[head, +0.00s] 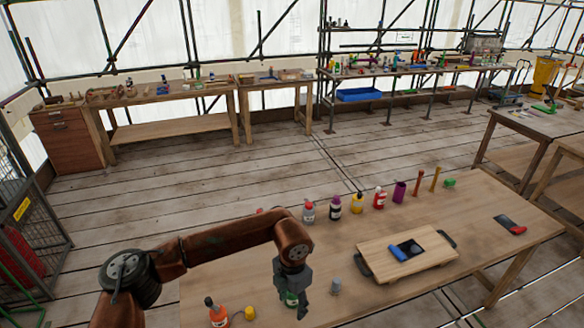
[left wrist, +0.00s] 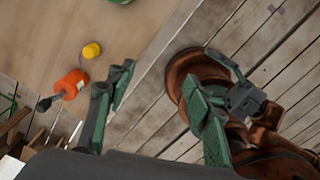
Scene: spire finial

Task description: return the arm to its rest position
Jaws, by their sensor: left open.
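My left arm comes in from the left in the head view, rust-coloured with dark joints. Its grey gripper (head: 297,308) hangs over the near side of the wooden table (head: 350,240), pointing down. In the left wrist view its two green-padded fingers (left wrist: 165,85) stand wide apart with nothing between them. A green and white item (head: 290,299) shows partly behind the gripper in the head view; whether they touch cannot be told.
An orange bottle (head: 219,315) and a yellow piece (head: 250,313) stand left of the gripper, a grey cylinder (head: 336,286) to its right. A wooden board (head: 430,267) holds a blue roll (head: 398,254). Several bottles line the far edge, including a red one (head: 379,198).

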